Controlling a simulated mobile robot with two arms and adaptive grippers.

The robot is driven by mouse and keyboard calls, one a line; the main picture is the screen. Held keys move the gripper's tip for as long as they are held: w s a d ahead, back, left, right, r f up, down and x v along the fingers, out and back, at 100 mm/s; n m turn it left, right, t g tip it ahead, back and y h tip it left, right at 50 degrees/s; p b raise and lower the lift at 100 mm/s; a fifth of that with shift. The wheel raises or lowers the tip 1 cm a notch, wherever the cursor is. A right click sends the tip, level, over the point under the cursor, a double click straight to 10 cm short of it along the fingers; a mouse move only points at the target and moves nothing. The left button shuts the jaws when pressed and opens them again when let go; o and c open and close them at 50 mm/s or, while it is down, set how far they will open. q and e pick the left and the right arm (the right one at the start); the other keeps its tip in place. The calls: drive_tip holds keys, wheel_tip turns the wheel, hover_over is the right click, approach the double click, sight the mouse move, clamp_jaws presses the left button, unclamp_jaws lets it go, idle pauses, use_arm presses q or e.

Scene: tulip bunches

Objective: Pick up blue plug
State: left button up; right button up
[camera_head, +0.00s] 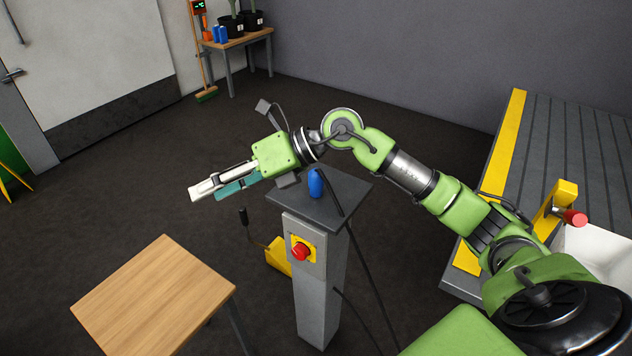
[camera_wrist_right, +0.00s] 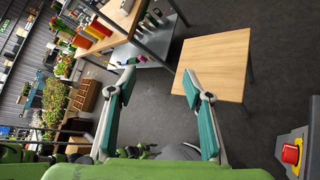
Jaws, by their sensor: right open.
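The blue plug (camera_head: 315,183) stands on the dark top plate of a grey pedestal (camera_head: 318,270) in the head view. A black cable runs by it and down over the pedestal's edge. My right gripper (camera_head: 222,190) is to the left of the plug, pointing left, away from it. In the right wrist view my right gripper (camera_wrist_right: 160,78) has its two teal-padded fingers spread wide with nothing between them. The plug does not show in the wrist view. My left gripper is not in view.
The pedestal's front has a red button (camera_head: 301,251) on a yellow plate. A wooden table (camera_head: 153,298) stands at front left. A yellow-edged platform (camera_head: 560,170) is at right. A far table (camera_head: 240,40) holds pots and blue items. Dark floor between is mostly clear.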

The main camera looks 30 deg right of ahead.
drive_tip(key=w+d+f+h, duration=0.15)
drive_tip(key=d+h, duration=0.45)
drive_tip(key=d, duration=0.7)
drive_tip(key=m+g+h, duration=0.1)
drive_tip(key=m+h, duration=0.1)
drive_tip(key=h, duration=0.3)
approach(319, 173)
drive_tip(key=x, duration=0.3)
drive_tip(key=p+x, duration=0.1)
drive_tip(key=x, duration=0.2)
drive_tip(key=shift+w+d+f, duration=0.1)
drive_tip(key=shift+d+f, duration=0.15)
drive_tip(key=shift+f, duration=0.1)
drive_tip(key=shift+w+a+f+p, duration=0.1)
drive_tip(key=shift+w+f+p, duration=0.15)
drive_tip(key=shift+f, duration=0.25)
drive_tip(key=shift+w+f+p, duration=0.1)
drive_tip(key=shift+f+p, duration=0.15)
drive_tip(key=shift+p, duration=0.05)
drive_tip(key=p+x, duration=0.1)
drive_tip(key=x, duration=0.2)
drive_tip(key=shift+w+a+f, duration=0.15)
drive_tip(key=shift+f, duration=0.15)
drive_tip(key=shift+w+f+p, duration=0.2)
drive_tip(key=shift+f+p, duration=0.1)
drive_tip(key=shift+f, duration=0.1)
drive_tip(key=shift+c, duration=0.3)
